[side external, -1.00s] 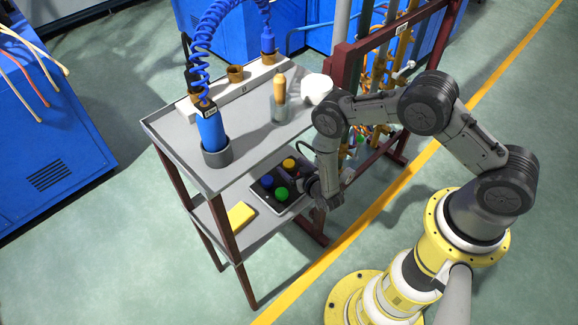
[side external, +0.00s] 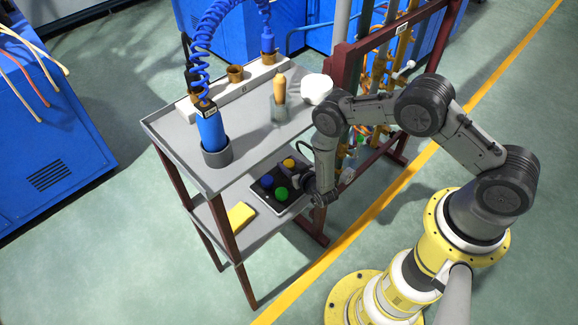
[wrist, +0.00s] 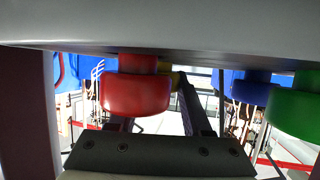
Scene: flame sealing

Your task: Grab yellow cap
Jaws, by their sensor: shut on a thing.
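The yellow cap (side external: 289,162) shows at the far corner of the dark tray (side external: 262,194) on the cart's lower shelf. In the wrist view only a small part of the yellow cap (wrist: 176,78) shows, behind the red cap (wrist: 135,94). My gripper (side external: 302,173) reaches in from the right at tray height and is shut on the yellow cap. In the wrist view its fingers run toward the yellow cap, partly hidden by the red one. The blue cap (side external: 267,181) and green cap (side external: 281,194) sit in the tray. The red cap is hidden in the side view.
The cart's top shelf (side external: 184,160) overhangs the lower one, with a blue torch (side external: 211,130) in a holder on it. A yellow block (side external: 240,215) lies left of the tray. A dark red pipe rack (side external: 345,75) stands behind my arm.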

